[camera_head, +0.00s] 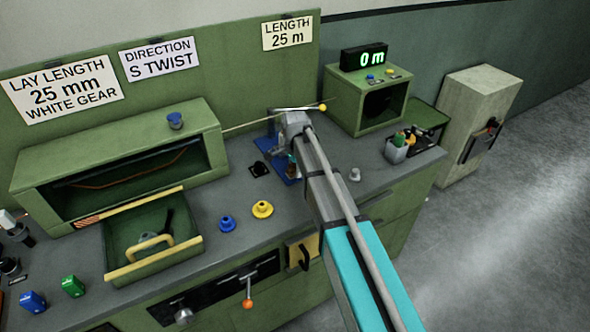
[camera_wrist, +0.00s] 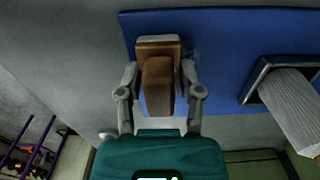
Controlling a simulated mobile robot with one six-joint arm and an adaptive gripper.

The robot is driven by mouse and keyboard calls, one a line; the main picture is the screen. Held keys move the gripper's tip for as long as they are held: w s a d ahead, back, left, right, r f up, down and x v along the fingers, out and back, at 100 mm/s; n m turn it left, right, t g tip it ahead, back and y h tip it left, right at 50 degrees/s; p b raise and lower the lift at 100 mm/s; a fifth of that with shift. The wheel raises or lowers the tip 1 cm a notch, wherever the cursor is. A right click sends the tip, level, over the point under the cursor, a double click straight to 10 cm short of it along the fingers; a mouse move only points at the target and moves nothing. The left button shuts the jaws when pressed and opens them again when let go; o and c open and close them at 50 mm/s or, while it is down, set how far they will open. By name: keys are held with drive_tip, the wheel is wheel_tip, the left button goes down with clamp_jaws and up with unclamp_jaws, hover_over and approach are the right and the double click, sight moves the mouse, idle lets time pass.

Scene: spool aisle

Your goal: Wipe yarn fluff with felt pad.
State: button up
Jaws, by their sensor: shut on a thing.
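My gripper (camera_wrist: 160,78) is shut on a brown block-like handle, which I take to be the felt pad (camera_wrist: 158,88); a pale grey edge shows at its far side. The pad is over the blue plate (camera_wrist: 225,40) near its left part; I cannot tell whether it touches. In the head view the blue plate (camera_head: 263,144) is partly hidden behind my arm, and the gripper is mostly hidden there too. No yarn fluff can be made out clearly.
On the bench are a yellow knob (camera_head: 262,209), a blue knob (camera_head: 227,224), an open drawer (camera_head: 152,240) and a tool cup (camera_head: 397,150).

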drive_tip(key=shift+w+a, duration=0.1)
drive_tip(key=shift+w+a, duration=0.5)
drive_tip(key=shift+w, duration=0.3)
drive_tip(key=shift+w+a, duration=0.5)
drive_tip(key=shift+w, duration=0.3)
drive_tip(key=shift+r, duration=0.1)
drive_tip(key=shift+r+p, duration=2.95)
drive_tip(key=shift+p, duration=0.2)
drive_tip(key=shift+r, duration=0.1)
drive_tip(key=shift+r+p, duration=1.45)
drive_tip(key=shift+p, duration=0.05)
drive_tip(key=shift+s, duration=0.1)
